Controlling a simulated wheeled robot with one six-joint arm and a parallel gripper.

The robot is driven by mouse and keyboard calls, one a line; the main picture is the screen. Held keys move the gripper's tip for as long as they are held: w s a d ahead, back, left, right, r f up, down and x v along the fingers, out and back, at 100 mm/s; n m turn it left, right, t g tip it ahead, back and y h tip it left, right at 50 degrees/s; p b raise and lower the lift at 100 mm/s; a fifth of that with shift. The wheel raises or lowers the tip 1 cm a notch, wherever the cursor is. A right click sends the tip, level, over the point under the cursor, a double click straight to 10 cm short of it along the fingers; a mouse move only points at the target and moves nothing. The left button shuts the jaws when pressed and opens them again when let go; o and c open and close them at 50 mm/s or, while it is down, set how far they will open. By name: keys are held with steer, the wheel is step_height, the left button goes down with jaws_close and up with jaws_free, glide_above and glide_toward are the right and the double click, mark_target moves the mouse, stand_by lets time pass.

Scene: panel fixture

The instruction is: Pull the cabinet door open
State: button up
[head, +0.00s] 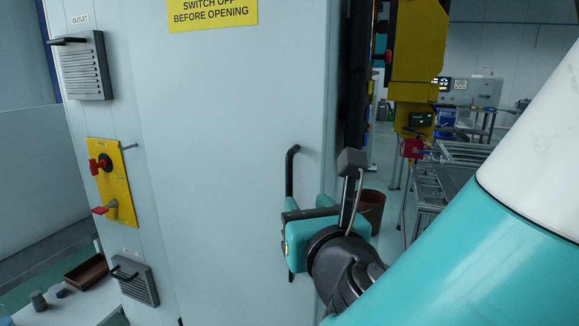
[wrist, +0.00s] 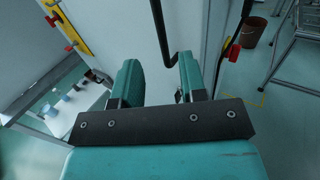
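The cabinet door (head: 235,130) is a pale grey panel that looks shut. Its black bar handle (head: 291,170) stands upright near the door's right edge, with its lower part hidden behind my gripper (head: 306,232). In the wrist view, the handle (wrist: 160,28) comes down from the top and bends at its lower end, close to the right finger. My gripper (wrist: 158,82) shows two teal fingers spread apart there, with a clear gap between them. The handle's lower end shows in line with this gap; I cannot tell whether a finger touches it.
A yellow plate with red switches (head: 116,185) and dark vents (head: 84,66) are on the cabinet's left face. A brown bin (head: 372,208) stands on the floor behind, right of the cabinet. A metal frame rack (head: 430,195) stands further right. A brown tray (head: 87,272) lies at lower left.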

mark_target(290, 182)
steer(key=p+x, duration=0.3)
steer(key=x, duration=0.8)
jaws_close()
